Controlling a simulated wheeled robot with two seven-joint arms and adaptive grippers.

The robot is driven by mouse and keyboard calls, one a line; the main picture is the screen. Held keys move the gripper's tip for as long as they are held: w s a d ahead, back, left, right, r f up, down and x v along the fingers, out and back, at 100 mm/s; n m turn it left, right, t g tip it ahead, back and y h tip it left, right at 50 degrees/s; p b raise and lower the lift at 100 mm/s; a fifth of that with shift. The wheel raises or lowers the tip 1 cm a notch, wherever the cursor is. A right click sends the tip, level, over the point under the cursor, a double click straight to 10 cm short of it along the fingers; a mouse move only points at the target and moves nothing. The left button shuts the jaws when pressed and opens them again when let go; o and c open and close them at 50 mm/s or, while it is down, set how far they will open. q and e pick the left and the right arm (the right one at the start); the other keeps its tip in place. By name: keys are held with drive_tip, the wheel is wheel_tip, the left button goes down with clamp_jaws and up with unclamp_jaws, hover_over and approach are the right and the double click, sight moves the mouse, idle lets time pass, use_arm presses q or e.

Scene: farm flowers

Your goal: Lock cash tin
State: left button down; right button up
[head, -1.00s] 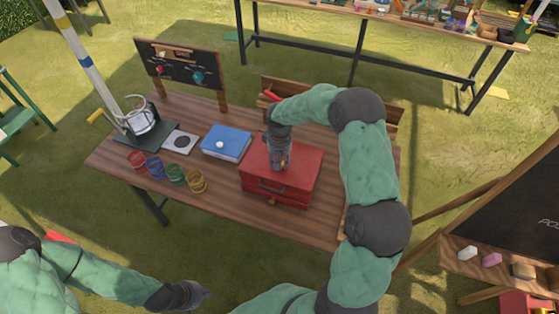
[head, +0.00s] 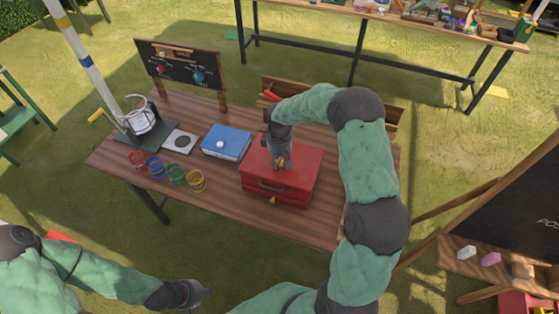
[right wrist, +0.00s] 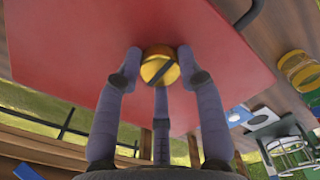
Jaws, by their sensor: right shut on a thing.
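The red cash tin (head: 300,182) sits on the wooden table with its lid down and its dark handle facing the front. My right gripper (head: 281,164) points down onto the lid. In the right wrist view its fingers close around a round brass lock knob (right wrist: 160,68) with a dark slot, which looks diagonal there. The red lid (right wrist: 80,45) fills much of that view. A small brass piece (head: 273,200) shows at the tin's front edge. My left gripper (head: 195,293) is low at the front left, away from the table; its fingers are too unclear to read.
A blue box (head: 226,142) stands left of the tin, with a white card (head: 180,141) beside it. A metal device with a crank (head: 140,125) stands at the left end.

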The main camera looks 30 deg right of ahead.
sight(279, 162)
drive_tip(key=o, duration=1.1)
drive_tip(key=shift+o, duration=0.2)
wheel_tip(279, 162, up, 12)
